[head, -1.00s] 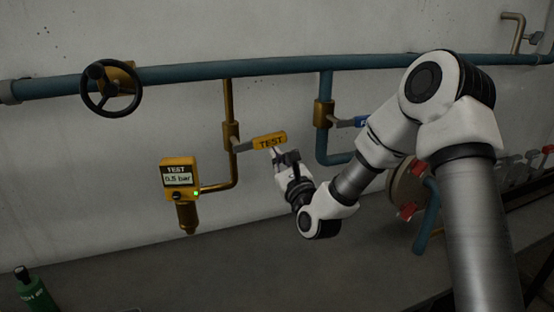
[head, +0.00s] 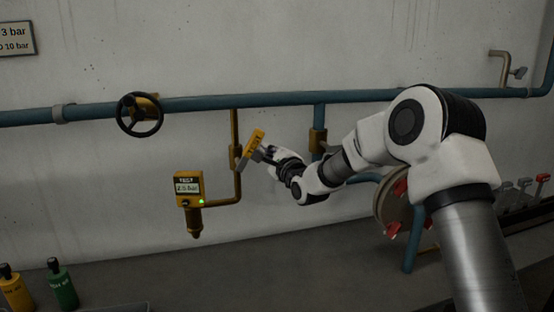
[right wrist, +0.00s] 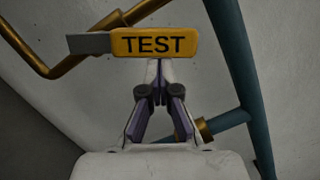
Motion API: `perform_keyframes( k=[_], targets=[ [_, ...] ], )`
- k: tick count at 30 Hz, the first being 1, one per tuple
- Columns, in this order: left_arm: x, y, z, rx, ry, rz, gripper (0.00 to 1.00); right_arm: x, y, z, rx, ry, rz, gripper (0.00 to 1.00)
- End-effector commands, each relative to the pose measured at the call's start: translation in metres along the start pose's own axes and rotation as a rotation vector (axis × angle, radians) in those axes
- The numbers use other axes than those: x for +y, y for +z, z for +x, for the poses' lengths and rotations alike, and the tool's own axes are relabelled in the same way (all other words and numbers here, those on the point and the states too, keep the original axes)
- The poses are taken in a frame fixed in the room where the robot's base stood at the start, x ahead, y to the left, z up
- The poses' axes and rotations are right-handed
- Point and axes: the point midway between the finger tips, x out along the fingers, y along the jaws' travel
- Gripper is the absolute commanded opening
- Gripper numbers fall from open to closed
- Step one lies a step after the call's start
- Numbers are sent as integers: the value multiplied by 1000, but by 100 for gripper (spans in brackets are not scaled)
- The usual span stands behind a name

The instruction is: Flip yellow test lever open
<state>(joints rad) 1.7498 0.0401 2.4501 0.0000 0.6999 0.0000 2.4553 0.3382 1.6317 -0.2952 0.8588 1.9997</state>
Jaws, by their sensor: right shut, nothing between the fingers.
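The yellow TEST lever (head: 255,144) is on a brass valve on the thin vertical brass pipe (head: 235,125) below the blue main. It slants steeply up to the right. In the right wrist view the lever (right wrist: 155,43) spans the top middle, its grey stem to the left. My right gripper (head: 267,160) is at the lever's right, lower side. Its fingertips (right wrist: 160,62) are together and empty at the lever's lower edge; I cannot tell whether they touch. The yellow test gauge (head: 188,189) shows a green light and seems to read 2.5 bar. My left gripper is not in view.
A black handwheel (head: 139,115) is on the blue main pipe (head: 200,104) left of the lever. A blue branch pipe (head: 319,115) and a round flange with red parts (head: 398,203) are to the right. Yellow and green bottles (head: 62,283) stand lower left.

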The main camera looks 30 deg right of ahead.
Motion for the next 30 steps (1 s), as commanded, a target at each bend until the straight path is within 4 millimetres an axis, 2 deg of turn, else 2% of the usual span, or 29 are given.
perform_keyframes(
  k=[4,15,30],
  targets=[
    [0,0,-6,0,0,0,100,-6,13,9,-3,31,-134,0],
    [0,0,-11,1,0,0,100,-7,35,15,-3,100,-400,0],
    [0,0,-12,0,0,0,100,-5,45,17,-2,98,-392,0]
  ],
)
